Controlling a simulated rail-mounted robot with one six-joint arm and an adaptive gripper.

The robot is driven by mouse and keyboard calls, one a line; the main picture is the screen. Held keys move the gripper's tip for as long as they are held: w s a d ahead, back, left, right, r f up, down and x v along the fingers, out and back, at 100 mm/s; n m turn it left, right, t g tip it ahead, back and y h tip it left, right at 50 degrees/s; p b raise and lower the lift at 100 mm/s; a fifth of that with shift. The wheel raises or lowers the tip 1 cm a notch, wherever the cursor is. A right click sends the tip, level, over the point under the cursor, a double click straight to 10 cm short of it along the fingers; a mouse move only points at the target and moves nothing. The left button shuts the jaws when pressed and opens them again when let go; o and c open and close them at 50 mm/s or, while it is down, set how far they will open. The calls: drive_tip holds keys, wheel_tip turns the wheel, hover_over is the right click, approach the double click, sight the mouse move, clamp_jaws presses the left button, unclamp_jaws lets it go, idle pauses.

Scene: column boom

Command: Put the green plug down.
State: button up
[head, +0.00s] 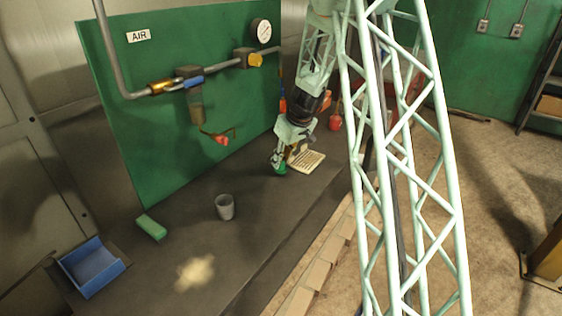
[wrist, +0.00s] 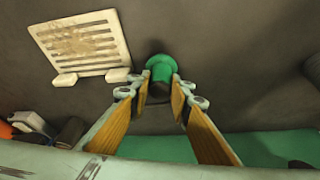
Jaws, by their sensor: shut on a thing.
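The green plug (wrist: 161,66) sits between the two fingertips of my gripper (wrist: 162,88) in the wrist view. My gripper is shut on it. In the head view the green plug (head: 280,169) shows at the lower end of my gripper (head: 279,158), over the dark bench top. I cannot tell whether the plug touches the bench. Its lower part is partly hidden by the fingers.
A slotted cream plate (wrist: 85,43) lies beside the plug; it also shows in the head view (head: 308,162). A grey cup (head: 225,207), a green block (head: 151,227), a blue tray (head: 91,267) and a pale powder patch (head: 195,273) are on the dark bench (head: 262,230).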

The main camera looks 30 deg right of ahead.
drive_tip(key=o, duration=0.9)
drive_tip(key=shift+r, duration=0.15)
drive_tip(key=shift+r+p, duration=0.2)
drive_tip(key=shift+p, duration=0.1)
drive_tip(key=shift+p+v, duration=0.65)
drive_tip(key=shift+v, duration=5.1)
drive_tip(key=shift+s, duration=0.1)
